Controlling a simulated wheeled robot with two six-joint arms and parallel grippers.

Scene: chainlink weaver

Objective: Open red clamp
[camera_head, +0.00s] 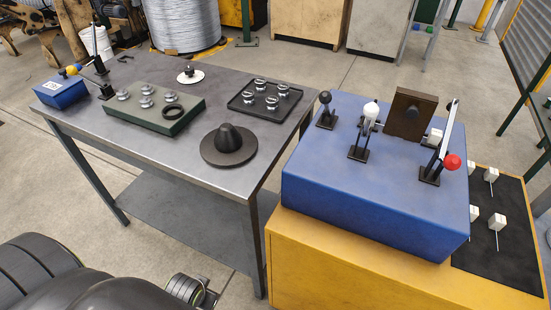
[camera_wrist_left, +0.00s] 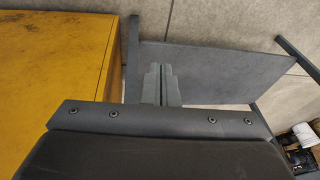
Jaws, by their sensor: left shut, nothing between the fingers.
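The red clamp (camera_head: 430,175) stands at the right end of the blue block (camera_head: 340,215) in the head view. It has a black base, a pale bar slanting steeply up, and a red ball knob (camera_head: 452,162) low on its right side. I cannot tell whether it is open or shut. My left gripper (camera_wrist_left: 161,72) shows in the left wrist view with its fingers together and empty. It is over the floor and grey table shelf, beside the yellow stand, away from the clamp. My right gripper is not in view.
White-knobbed (camera_head: 370,110) and black-knobbed (camera_head: 325,98) clamps and a brown block (camera_head: 410,115) share the blue block. The grey table (camera_head: 190,160) holds a green block (camera_head: 155,118), a black tray (camera_head: 245,107) and a dark cone (camera_head: 229,140).

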